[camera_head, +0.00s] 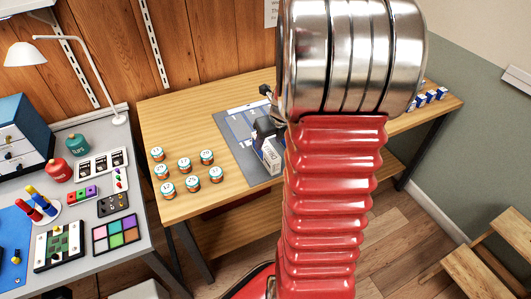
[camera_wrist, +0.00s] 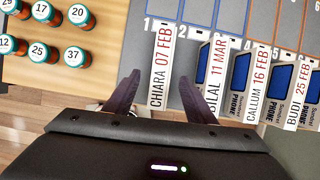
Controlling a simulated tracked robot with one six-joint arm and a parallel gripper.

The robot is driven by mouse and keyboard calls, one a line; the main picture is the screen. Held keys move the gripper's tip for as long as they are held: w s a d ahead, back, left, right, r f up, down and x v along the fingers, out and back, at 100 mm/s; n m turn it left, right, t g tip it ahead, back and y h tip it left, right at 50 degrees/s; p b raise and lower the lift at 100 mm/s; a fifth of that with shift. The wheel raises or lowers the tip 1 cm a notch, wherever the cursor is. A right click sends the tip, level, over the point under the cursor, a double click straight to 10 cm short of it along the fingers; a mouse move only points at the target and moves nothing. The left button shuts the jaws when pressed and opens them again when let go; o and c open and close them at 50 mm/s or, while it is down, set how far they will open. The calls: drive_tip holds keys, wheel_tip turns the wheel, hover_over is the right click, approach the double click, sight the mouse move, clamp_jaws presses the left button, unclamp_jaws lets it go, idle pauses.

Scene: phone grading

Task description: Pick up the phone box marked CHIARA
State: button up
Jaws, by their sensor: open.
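The white phone box marked CHIARA 07 FEB (camera_wrist: 162,62) stands at the left end of a row in the wrist view. My gripper (camera_wrist: 157,80) is open, with one dark finger on each side of that box in the picture. Whether the fingers touch it I cannot tell. To its right are the boxes marked BILAL (camera_wrist: 213,70), CALLUM (camera_wrist: 257,85) and BUDI (camera_wrist: 300,90). In the head view, my gripper (camera_head: 266,126) is partly hidden by my arm, beside a white box (camera_head: 271,156) whose name is too small to read.
The boxes stand on a grey mat (camera_head: 236,148) with numbered blue slots. Several numbered jars (camera_head: 185,166) stand on the wooden table (camera_head: 225,180) to the left. Small blue-and-white boxes (camera_head: 430,97) are at the far right. A grey desk with a lamp is at left.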

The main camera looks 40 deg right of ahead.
sight(267, 147)
drive_tip(key=shift+x, duration=1.85)
drive_tip(key=shift+x, duration=2.6)
drive_tip(key=shift+s, duration=0.15)
clamp_jaws()
wheel_tip(267, 147, up, 10)
